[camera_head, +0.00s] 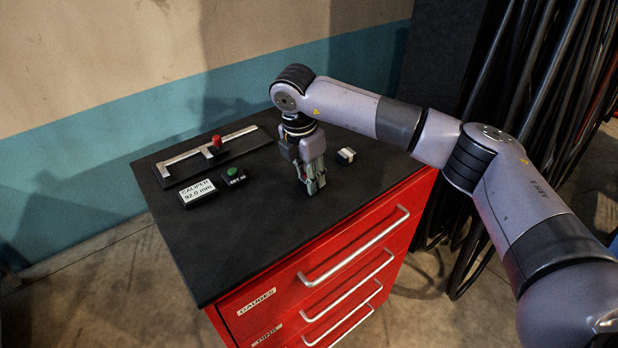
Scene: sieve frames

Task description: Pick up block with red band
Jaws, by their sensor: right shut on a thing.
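My right gripper (315,188) points down at the black top of the red cabinet, right of the middle. Its fingers are shut on a small block, which they mostly hide. I cannot make out a red band on it, nor whether it touches the top. Another small block (346,156), light metal with a dark part, sits on the top to the right of the gripper, apart from it. No red band shows clearly on that one either. My left gripper is not in view.
A caliper fixture (182,158) with a red knob (217,141) lies at the back left. In front of it are a readout reading CALIPER 92.0 mm (197,191) and a green button box (233,176). The front of the top is clear. Dark cables (545,80) hang at right.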

